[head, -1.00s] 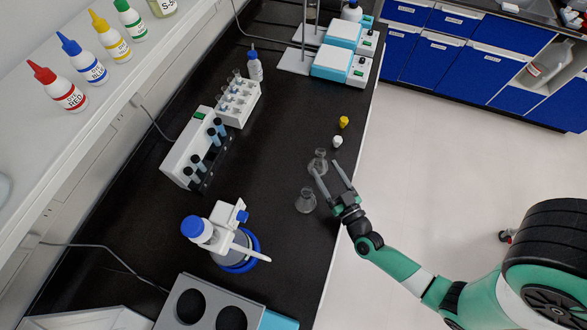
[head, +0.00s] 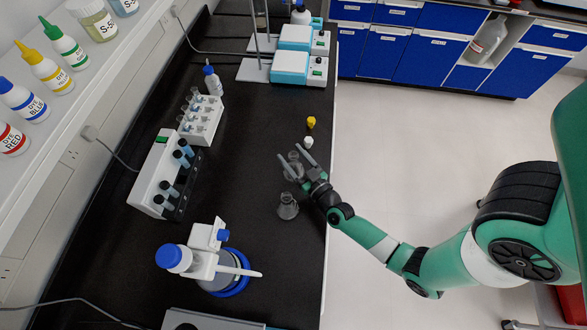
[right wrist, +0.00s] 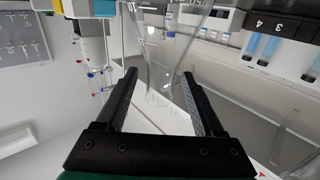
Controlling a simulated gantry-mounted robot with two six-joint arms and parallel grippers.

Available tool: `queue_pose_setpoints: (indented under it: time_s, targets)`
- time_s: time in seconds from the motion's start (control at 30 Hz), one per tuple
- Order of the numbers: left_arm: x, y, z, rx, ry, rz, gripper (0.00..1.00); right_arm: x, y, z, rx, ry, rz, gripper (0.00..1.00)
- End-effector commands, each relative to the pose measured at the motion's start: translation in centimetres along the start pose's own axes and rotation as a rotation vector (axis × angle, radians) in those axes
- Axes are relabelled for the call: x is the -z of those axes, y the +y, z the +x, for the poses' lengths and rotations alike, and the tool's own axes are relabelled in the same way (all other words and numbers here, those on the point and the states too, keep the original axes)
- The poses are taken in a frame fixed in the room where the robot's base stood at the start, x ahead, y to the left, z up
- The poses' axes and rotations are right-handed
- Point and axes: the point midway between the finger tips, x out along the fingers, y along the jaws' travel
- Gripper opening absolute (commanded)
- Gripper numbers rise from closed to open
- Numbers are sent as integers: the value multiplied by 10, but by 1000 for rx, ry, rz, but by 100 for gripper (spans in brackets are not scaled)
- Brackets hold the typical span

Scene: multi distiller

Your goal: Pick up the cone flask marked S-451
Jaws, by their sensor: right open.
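Two clear glass cone flasks stand on the black bench near its right edge in the head view. The far flask (head: 294,169) is between the fingers of my right gripper (head: 294,159), which is open. The near flask (head: 288,207) stands free, a little toward the camera. In the right wrist view a clear glass flask (right wrist: 165,55) shows between and beyond the open fingers (right wrist: 160,75), with no clear grip on it. I cannot read S-451 on either flask. My left gripper is not in view.
A white cap (head: 308,142) and a yellow cap (head: 311,122) lie beyond the flasks. A bottle-top dispenser (head: 205,262) stands at the near left. Tube racks (head: 202,120) stand to the left. The bench between racks and flasks is clear.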

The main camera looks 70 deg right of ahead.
Motion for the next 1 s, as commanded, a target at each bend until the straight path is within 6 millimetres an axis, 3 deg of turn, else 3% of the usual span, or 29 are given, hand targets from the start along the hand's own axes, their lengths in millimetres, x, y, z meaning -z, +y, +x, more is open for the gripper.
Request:
queue_pose_setpoints:
  time_s: [0.13,0.4,0.77,1.0]
  targets:
    - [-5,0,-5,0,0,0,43,-1,0,22,-1,2,-1,70]
    - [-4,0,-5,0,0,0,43,0,0,26,0,1,-1,68]
    - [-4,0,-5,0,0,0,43,0,0,26,0,1,-1,3]
    - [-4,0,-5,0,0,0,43,0,0,26,0,1,-1,0]
